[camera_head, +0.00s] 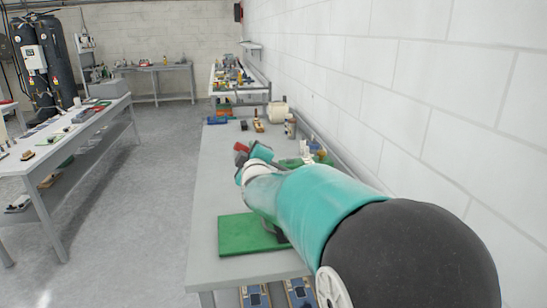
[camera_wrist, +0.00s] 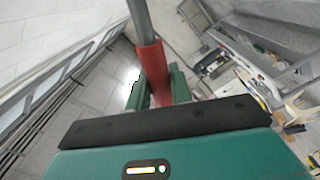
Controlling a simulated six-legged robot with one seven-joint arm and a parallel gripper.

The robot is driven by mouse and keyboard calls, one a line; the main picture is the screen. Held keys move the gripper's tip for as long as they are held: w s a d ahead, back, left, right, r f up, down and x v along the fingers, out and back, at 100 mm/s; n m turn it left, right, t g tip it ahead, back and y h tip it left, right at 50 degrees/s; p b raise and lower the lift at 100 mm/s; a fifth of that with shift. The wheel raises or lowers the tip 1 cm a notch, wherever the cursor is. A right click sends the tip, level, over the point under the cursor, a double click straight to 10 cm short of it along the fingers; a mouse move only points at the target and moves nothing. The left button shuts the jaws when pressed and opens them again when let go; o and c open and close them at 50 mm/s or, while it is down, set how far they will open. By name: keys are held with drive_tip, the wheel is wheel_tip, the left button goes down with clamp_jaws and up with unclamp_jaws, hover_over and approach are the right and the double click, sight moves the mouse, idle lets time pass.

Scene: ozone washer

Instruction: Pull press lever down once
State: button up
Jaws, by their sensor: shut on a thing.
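The press lever shows in the wrist view as a grey rod with a red grip (camera_wrist: 153,66). My gripper (camera_wrist: 158,86) is shut on this red grip, with one green finger on each side of it. In the head view my teal arm reaches over the bench, and a small red part (camera_head: 241,147) shows at its far end beside my gripper (camera_head: 252,160). The body of the press is mostly hidden behind my arm.
A green board (camera_head: 238,236) lies on the near end of the grey workbench (camera_head: 215,180). Bottles (camera_head: 291,125) and small items stand farther back along the white wall at right. Another table (camera_head: 100,118) stands left across a clear floor aisle (camera_head: 145,205).

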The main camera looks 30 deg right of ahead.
drive_tip(key=shift+a+f+n, duration=0.25)
drive_tip(key=shift+f+n, duration=0.15)
drive_tip(key=shift+f, duration=0.15)
drive_tip(key=shift+w+f, duration=0.1)
drive_tip(key=shift+w+a+f+n, duration=0.1)
drive_tip(key=shift+a+f+n, duration=0.25)
drive_tip(key=shift+f, duration=0.25)
drive_tip(key=shift+a+f+n, duration=0.2)
drive_tip(key=shift+f+n, duration=0.25)
drive_tip(key=shift+f, duration=0.2)
drive_tip(key=shift+w+a+f+n, duration=0.1)
drive_tip(key=shift+a+f+n, duration=0.1)
drive_tip(key=shift+f+n, duration=0.3)
drive_tip(key=shift+w+a+f+n, duration=0.15)
drive_tip(key=shift+f+n, duration=0.15)
drive_tip(key=shift+f, duration=0.35)
drive_tip(key=shift+s, duration=0.1)
